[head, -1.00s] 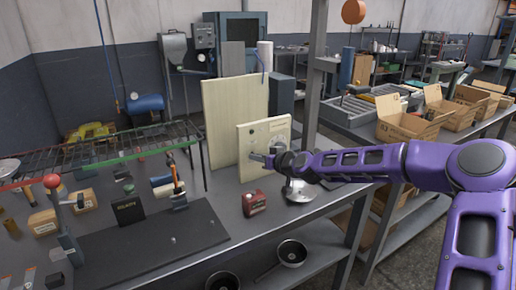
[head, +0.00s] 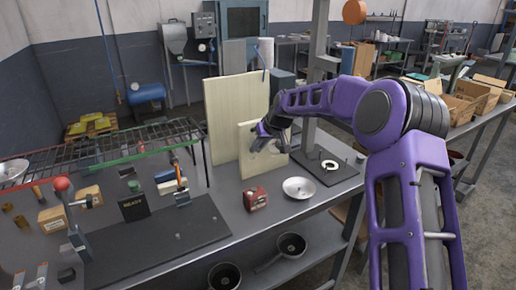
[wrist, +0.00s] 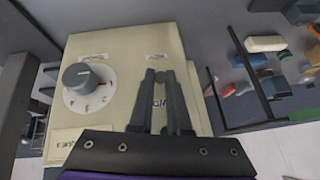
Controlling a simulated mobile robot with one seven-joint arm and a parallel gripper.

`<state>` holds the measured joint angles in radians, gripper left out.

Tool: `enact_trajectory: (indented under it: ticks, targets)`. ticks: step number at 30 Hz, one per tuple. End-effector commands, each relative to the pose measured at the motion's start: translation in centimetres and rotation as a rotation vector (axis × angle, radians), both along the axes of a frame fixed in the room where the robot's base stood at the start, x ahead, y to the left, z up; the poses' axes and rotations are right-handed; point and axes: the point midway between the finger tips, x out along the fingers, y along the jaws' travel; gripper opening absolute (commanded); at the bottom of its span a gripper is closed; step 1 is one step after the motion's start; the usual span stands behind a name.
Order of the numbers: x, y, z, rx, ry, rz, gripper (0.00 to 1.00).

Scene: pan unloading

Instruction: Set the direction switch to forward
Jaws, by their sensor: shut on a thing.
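The cream control panel (head: 256,170) stands upright on the workbench, and it fills the middle of the wrist view (wrist: 120,50). My gripper (head: 262,131) is at its upper part. In the wrist view my gripper (wrist: 160,76) has its two fingers close together on a small grey switch lever (wrist: 161,78), right of the dial. The fingers hide most of the switch and part of the lettering below it, so I cannot read its setting. A round grey dial knob (wrist: 77,76) on a white numbered disc sits on the panel's left side in the wrist view.
A larger cream board (head: 232,105) stands behind the panel. A red box (head: 256,199) and a shallow metal pan (head: 299,188) are on the bench in front. A dark plate with a white ring (head: 329,165) lies to the right.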

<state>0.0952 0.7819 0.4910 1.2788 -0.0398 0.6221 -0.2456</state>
Motion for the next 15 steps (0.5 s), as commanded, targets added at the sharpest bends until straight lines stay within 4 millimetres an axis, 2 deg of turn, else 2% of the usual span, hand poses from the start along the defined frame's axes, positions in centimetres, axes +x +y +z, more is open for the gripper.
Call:
enact_trajectory:
  ticks: [14,15]
  targets:
    - [-0.04,0.00,-0.14,-0.009,0.014,0.001,0.00]
    - [-0.04,0.00,-0.14,-0.009,0.014,0.001,0.21]
